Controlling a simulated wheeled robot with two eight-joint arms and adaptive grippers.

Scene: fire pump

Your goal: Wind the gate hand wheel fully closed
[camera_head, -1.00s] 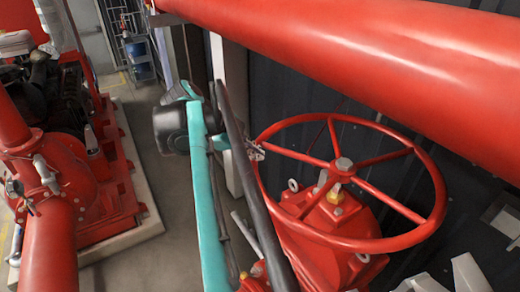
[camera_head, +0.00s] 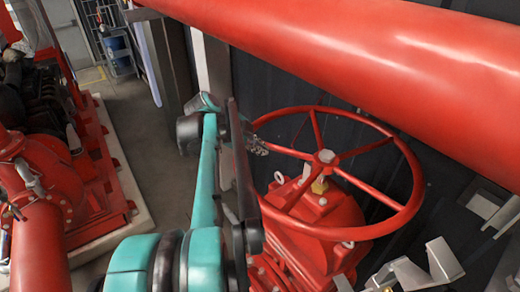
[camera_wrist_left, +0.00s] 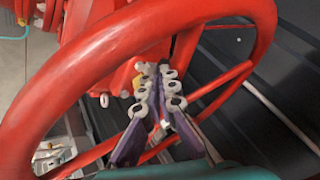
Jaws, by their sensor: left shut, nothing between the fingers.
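The gate hand wheel (camera_head: 408,205) is a large red ring with several spokes and a central hub nut (camera_head: 324,157), mounted on a red valve body (camera_head: 318,212). My left gripper (camera_head: 257,147) is at the left part of the rim, beside a spoke. In the left wrist view its fingers (camera_wrist_left: 157,84) are together with nothing between them. They overlap the opening inside the red rim (camera_wrist_left: 75,82), close to a spoke; I cannot tell if they touch it. My forearm hides part of the wheel's left side. My right gripper is not in view.
A thick red pipe (camera_head: 360,50) runs across above the wheel. A dark ribbed wall (camera_head: 285,85) is behind it. Grey metal brackets (camera_head: 440,262) stand at lower right. A red pump (camera_head: 45,180) stands at left, with open grey floor (camera_head: 150,140) between.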

